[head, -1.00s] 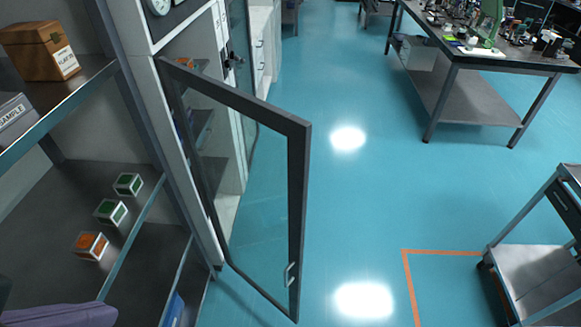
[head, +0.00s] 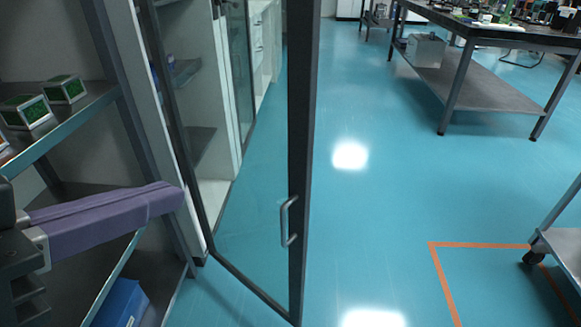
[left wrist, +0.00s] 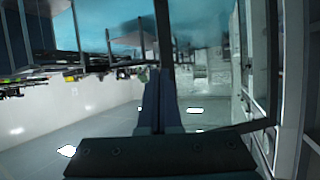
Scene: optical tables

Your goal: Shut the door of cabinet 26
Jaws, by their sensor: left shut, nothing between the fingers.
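The open cabinet door (head: 302,130) is a glass pane in a dark frame, swung out into the aisle. Its grey bar handle (head: 287,222) is on the free edge. The cabinet (head: 222,110) stands behind it with pale walls and shelves; I can read no number on it. My left gripper (head: 180,196) has purple fingers, shut and empty, reaching in from the left across the shelf rack. Its tips are left of the door handle, apart from it. The shut fingers also show in the left wrist view (left wrist: 159,100). My right gripper is not in view.
A metal shelf rack (head: 85,105) with green-topped boxes (head: 64,88) and a blue bin (head: 122,303) is close on the left. A workbench (head: 480,85) stands at the back right, and a cart (head: 560,245) at the right edge. The blue floor between is clear.

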